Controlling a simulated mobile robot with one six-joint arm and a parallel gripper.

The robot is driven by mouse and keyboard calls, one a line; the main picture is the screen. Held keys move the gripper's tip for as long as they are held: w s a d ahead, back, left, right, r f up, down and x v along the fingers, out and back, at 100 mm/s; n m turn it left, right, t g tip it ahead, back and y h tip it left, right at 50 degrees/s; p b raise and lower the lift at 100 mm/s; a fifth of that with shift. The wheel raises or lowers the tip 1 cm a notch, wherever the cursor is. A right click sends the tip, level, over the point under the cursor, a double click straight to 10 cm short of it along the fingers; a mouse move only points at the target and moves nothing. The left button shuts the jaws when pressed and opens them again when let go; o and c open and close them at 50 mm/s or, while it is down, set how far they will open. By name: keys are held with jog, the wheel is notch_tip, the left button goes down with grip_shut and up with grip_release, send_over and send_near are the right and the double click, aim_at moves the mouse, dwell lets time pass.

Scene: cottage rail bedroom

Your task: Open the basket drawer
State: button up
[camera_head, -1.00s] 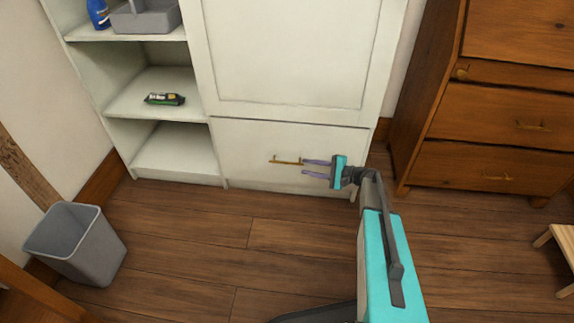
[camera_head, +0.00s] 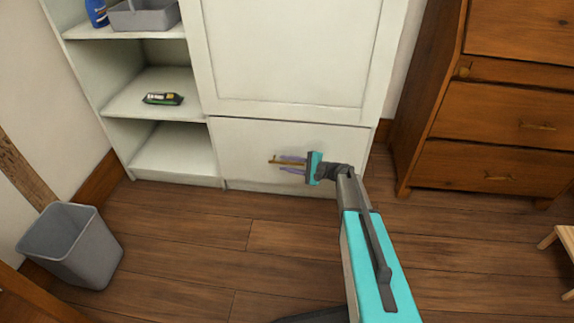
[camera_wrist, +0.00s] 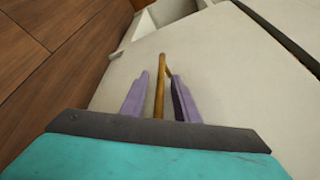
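The basket drawer (camera_head: 240,138) is the wide white bottom front of the white cabinet, and it looks closed. Its brass bar handle (camera_head: 275,161) runs across the front. My gripper (camera_head: 281,164) is at the handle's right part, with its purple fingers pointing left. In the wrist view the handle (camera_wrist: 160,90) lies between the two finger pads of my gripper (camera_wrist: 158,95). Gaps show on both sides of the bar, so the fingers look open around it. The handle's right part is partly hidden by the gripper in the head view.
A grey bin (camera_head: 72,247) stands on the floor at left. A brown wooden dresser (camera_head: 490,110) is at right. The wooden floor before the drawer is clear.

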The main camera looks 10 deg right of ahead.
grip_shut()
